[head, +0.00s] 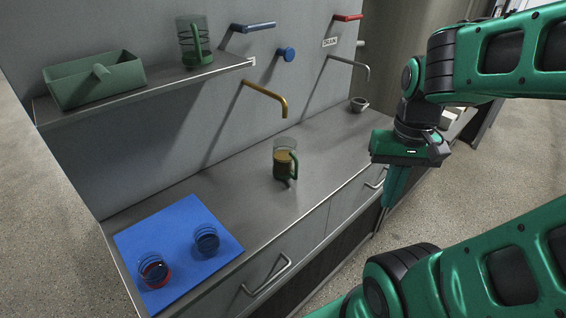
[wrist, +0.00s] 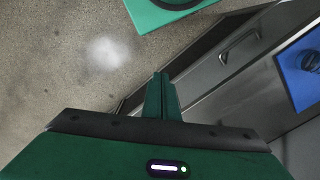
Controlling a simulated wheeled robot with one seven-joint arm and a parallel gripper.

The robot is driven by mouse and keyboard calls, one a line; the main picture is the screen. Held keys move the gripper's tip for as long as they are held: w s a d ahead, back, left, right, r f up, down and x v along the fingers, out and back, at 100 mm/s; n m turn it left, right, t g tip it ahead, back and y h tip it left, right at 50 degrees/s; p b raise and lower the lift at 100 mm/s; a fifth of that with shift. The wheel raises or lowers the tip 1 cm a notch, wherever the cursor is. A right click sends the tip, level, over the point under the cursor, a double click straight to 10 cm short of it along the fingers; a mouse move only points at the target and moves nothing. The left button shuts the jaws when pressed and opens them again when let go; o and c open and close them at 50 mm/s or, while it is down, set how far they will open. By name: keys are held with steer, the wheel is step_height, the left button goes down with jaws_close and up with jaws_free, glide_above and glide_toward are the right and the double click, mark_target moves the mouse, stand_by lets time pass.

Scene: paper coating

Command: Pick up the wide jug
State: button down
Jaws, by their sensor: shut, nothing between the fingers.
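A wide clear jug with a green handle and dark bands (head: 190,40) stands upright on the wall shelf. A narrower jug with a green handle (head: 284,160), holding something brown, stands on the counter below the yellow tap. I take the shelf one as the wide jug, as it looks broader. My gripper (head: 389,203) hangs in front of the counter's front edge at the right, well apart from both jugs. Its fingers are shut with nothing between them, as the wrist view also shows (wrist: 161,76). Neither jug shows in the wrist view.
A green box (head: 92,84) shares the shelf (head: 150,95). The yellow tap (head: 266,95) juts over the counter. Drawer handles (head: 267,276) stick out in front.

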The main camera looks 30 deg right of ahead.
steer(key=c, duration=2.3)
jaws_free()
steer(key=shift+o, duration=1)
steer(key=shift+w+r+m, duration=0.15)
steer(key=shift+r+m, duration=0.25)
steer(key=shift+r, duration=0.1)
steer(key=m+t+y, duration=0.1)
steer(key=m+y, duration=0.3)
steer(key=m, duration=0.8)
glide_toward(288, 162)
steer(key=s+d, duration=0.2)
steer(key=s, duration=0.2)
steer(key=shift+x, duration=5.2)
